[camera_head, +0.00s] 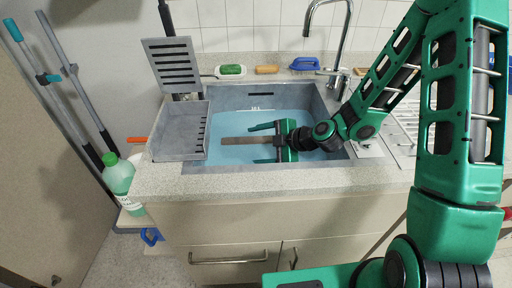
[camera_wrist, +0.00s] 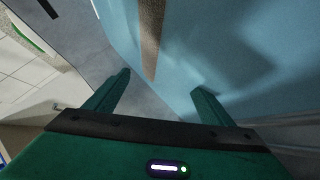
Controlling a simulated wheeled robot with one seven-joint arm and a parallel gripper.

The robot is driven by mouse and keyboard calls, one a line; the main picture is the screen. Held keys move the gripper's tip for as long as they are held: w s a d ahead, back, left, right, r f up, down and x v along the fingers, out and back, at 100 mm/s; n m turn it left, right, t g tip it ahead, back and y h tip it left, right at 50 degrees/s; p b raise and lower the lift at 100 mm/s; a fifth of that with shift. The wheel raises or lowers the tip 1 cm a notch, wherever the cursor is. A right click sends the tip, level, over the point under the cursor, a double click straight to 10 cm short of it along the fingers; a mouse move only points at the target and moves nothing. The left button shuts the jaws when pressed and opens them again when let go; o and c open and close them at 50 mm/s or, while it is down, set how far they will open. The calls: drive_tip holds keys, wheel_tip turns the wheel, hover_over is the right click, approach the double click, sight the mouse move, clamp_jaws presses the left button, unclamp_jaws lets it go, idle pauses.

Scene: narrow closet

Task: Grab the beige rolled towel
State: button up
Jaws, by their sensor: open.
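A long, narrow beige rolled towel (camera_head: 238,141) lies lengthwise in the sink (camera_head: 320,101), over its light blue bottom. In the wrist view the towel (camera_wrist: 151,35) runs down from the top edge and tapers toward the gap between the fingertips. My gripper (camera_head: 257,143) is open over the sink, one finger to each side of the towel's line in the head view. In the wrist view both green fingers (camera_wrist: 160,82) stand wide apart with nothing clamped between them. How far the towel lies below the fingers cannot be told.
A grey slotted tray (camera_head: 180,132) sits over the sink's left side. The faucet (camera_head: 345,40) stands behind. A green sponge brush (camera_head: 230,71), a wooden-coloured brush (camera_head: 267,69) and a blue brush (camera_head: 304,64) lie on the back ledge. A green bottle (camera_head: 118,175) stands left.

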sight(246, 146)
drive_tip(key=x, duration=0.8)
drive_tip(key=shift+w+d+f, duration=0.1)
drive_tip(key=shift+d+f, duration=0.05)
drive_tip(key=shift+d, duration=0.05)
drive_tip(key=c, duration=1.2)
